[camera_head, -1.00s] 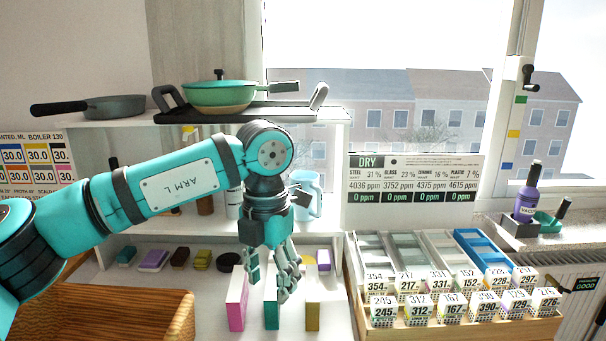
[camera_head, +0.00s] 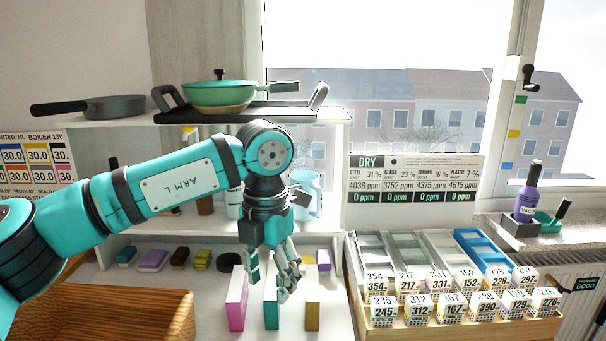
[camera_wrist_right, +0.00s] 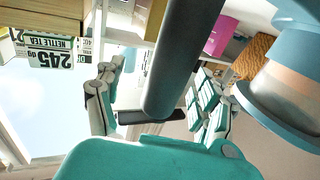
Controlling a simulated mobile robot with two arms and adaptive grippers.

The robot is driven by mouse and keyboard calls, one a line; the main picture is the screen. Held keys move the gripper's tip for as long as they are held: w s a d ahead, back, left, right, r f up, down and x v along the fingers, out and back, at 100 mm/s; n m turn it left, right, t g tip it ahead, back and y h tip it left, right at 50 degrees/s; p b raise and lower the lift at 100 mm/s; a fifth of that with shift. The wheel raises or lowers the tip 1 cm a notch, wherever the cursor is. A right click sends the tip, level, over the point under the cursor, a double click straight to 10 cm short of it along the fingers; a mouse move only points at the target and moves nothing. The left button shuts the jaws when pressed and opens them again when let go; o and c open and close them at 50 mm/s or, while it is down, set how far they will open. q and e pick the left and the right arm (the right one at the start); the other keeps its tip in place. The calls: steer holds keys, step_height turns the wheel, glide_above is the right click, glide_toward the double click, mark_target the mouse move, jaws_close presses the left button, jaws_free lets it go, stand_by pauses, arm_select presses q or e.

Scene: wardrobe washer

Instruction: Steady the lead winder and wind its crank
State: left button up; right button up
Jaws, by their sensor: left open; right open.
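I cannot make out a lead winder or its crank in either view. My left gripper (camera_head: 270,277) hangs fingers down and open in the head view, in front of the upright coloured blocks, with nothing between its fingers. My right gripper (camera_wrist_right: 155,105) is open in the right wrist view, with one grey finger at left and a teal and grey one at right. A thick dark cylinder (camera_wrist_right: 180,60) crosses the space between those fingers; I cannot tell what it is or whether they touch it. My right gripper is not in the head view.
Pink (camera_head: 237,300), teal (camera_head: 271,305) and ochre (camera_head: 312,300) blocks stand behind my left gripper. A shelf (camera_head: 130,120) bears pans. A wooden crate (camera_head: 170,315) is at lower left. A rack of numbered boxes (camera_head: 460,325) stands at right. A purple bottle (camera_head: 527,195) is on the sill.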

steer(key=v, duration=1.2)
